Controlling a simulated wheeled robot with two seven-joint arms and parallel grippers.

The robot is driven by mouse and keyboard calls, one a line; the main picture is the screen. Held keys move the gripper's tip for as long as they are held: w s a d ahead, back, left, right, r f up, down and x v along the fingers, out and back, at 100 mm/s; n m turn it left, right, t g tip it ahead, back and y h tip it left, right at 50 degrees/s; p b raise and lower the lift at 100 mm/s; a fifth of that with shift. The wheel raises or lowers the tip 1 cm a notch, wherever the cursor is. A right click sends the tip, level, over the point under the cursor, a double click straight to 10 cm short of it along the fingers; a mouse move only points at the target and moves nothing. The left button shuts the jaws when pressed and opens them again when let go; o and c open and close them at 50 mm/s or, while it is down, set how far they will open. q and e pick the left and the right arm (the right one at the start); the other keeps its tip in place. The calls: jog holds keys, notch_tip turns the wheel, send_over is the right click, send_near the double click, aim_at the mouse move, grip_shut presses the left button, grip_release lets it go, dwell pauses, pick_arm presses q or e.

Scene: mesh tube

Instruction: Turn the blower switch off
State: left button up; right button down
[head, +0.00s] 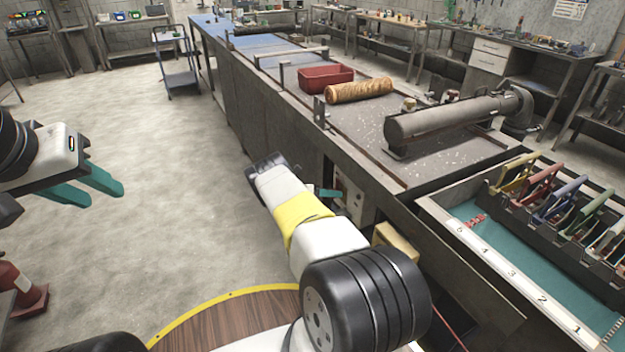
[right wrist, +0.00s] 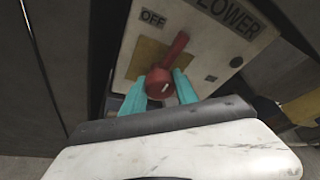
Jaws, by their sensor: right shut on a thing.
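The blower switch is a red lever (right wrist: 167,68) on a pale, worn panel (right wrist: 215,40) with an "OFF" label and a partly cut-off "LOWER" label. The lever's free end points up and slightly right in the right wrist view, just right of the "OFF" label. My right gripper (right wrist: 160,92) has its teal fingers on both sides of the lever's hub and is shut on it. In the head view the right gripper (head: 328,193) reaches the panel (head: 349,195) on the bench's side, and the lever is hidden. My left gripper (head: 106,196) is empty, its fingers apart, above the floor.
The long bench carries a red bin (head: 326,78), a tan roll (head: 359,90) and a grey blower tube (head: 455,118). A rack of coloured clamps (head: 560,200) stands at right. Open floor (head: 150,130) lies left of the bench. An orange cone (head: 22,290) stands at left.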

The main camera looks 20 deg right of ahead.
dwell(0.6)
jog(key=c, duration=0.9)
grip_release()
jog(key=shift+c, duration=0.2)
jog(key=v, duration=0.8)
